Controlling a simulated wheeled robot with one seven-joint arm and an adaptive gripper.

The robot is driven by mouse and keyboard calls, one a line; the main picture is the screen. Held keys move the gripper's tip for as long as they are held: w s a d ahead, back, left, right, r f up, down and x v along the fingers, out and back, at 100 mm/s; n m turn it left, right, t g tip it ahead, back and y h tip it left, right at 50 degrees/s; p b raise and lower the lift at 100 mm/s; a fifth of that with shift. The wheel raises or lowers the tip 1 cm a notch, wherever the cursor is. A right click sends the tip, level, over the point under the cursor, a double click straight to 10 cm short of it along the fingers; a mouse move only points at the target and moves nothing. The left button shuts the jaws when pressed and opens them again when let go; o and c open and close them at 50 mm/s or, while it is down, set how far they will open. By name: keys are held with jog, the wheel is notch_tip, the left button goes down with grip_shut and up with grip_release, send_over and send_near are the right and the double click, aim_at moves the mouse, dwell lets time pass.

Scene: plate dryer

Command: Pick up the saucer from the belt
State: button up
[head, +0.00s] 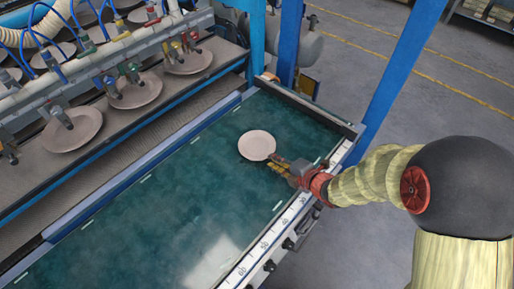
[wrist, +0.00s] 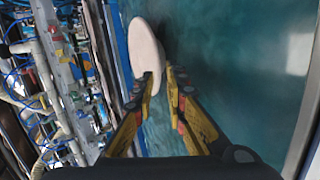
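A pale pinkish saucer (head: 257,145) is over the green belt (head: 165,215), near its far end in the head view. I cannot tell whether it rests fully on the belt. My gripper (head: 272,164) is at the saucer's near right edge. In the wrist view the saucer (wrist: 145,42) shows as a narrow oval beyond the fingertips. The left finger overlaps its lower part, and the right finger is just beside its edge. My gripper (wrist: 161,73) has its fingers part-way apart, with a narrow gap between the tips. Contact with the rim is not clear.
A dryer rack with several plates (head: 135,90), pipes and blue hoses stands left of the belt. A blue post (head: 395,75) rises behind the belt's far corner. A metal rail with a ruler (head: 268,243) and knobs edges the near side. The belt's near part is clear.

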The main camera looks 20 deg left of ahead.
aim_at(264, 154)
jog(key=b+x, duration=0.1)
jog(key=x, duration=0.3)
jog(key=shift+w+a+f+b, duration=0.15)
jog(key=shift+w+a+b, duration=0.1)
jog(key=shift+a+b, duration=0.15)
jog(key=shift+d, duration=0.1)
jog(key=shift+c, duration=0.5)
grip_shut()
jog(key=shift+r, duration=0.25)
